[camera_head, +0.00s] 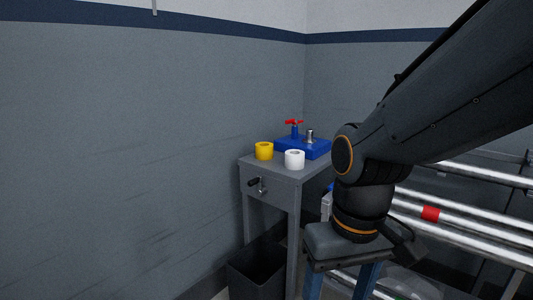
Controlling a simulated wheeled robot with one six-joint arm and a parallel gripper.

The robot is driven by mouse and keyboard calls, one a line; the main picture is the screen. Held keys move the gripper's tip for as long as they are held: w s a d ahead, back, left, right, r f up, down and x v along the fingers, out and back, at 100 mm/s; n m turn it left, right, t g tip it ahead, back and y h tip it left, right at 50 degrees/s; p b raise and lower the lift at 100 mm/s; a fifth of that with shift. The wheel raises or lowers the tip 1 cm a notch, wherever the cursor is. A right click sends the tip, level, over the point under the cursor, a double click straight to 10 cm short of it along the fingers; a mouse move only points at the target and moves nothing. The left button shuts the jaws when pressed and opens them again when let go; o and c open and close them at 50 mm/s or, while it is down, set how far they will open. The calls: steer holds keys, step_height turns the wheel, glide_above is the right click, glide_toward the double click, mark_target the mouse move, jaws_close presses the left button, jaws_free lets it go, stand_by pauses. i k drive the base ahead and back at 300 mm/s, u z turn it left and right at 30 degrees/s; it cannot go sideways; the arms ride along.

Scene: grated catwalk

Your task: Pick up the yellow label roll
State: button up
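The yellow label roll (264,151) stands upright on top of a small grey table (284,174) in the corner. A white roll (295,160) stands just to its right and a little nearer. My gripper (340,284) hangs below the wrist at the lower right, in front and to the right of the table, well apart from the roll. Its two blue fingers point down and show a gap between them. Their tips run off the bottom edge of the picture. I see nothing held between the visible parts of the fingers.
A blue block (312,148) with a red-handled valve (294,124) sits behind the rolls. A dark bin (257,268) stands below the table. Silver pipes (470,218) with a red band run at the right, behind my arm. Walls close off the left and back.

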mark_target(264, 150)
steer(key=z, duration=0.45)
steer(key=k, duration=0.3)
steer(key=u, duration=1.55)
steer(key=i, duration=1.55)
steer(key=z, duration=0.95)
steer(key=i, duration=0.6)
steer(key=z, duration=0.65)
